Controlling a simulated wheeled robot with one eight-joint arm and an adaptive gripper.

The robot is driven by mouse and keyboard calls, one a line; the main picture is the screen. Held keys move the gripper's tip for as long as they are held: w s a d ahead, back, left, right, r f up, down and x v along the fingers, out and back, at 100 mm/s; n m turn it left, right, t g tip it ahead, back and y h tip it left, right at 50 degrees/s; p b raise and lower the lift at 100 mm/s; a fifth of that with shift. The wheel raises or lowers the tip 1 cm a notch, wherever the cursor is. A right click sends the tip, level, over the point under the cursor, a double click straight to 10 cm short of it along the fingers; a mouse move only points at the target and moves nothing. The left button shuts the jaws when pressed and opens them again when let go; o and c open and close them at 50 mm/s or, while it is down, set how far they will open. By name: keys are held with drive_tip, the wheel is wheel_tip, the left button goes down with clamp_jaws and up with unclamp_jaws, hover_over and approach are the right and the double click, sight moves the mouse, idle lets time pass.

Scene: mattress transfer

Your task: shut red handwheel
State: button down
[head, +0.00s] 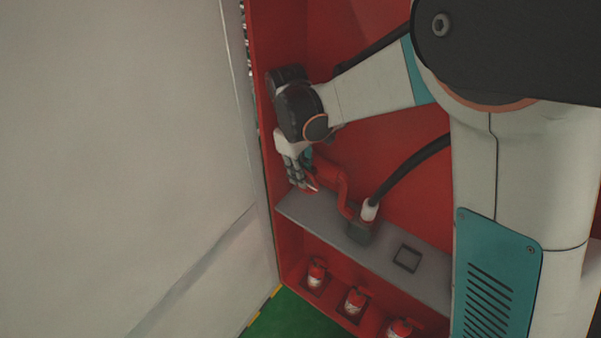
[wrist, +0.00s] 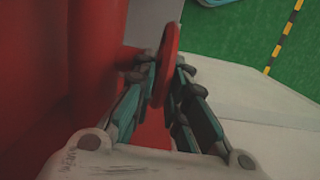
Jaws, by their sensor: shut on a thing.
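The red handwheel (wrist: 168,62) shows nearly edge-on in the wrist view, as a thin upright disc. My gripper (wrist: 168,82) has a finger on each side of it and is shut on it. In the head view my gripper (head: 302,178) reaches down to the left end of a red valve pipe (head: 335,183) inside the red cabinet. There the fingers hide most of the wheel. How far the wheel is turned cannot be told.
A grey shelf (head: 438,287) runs below the pipe, with a dark square recess (head: 407,258). A black hose (head: 408,168) with a white fitting rises beside the pipe. Several red extinguishers (head: 316,272) stand below. A pale wall (head: 120,150) is close at left.

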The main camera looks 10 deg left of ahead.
drive_tip(key=c, duration=1.6)
unclamp_jaws()
wheel_tip(320, 180, up, 10)
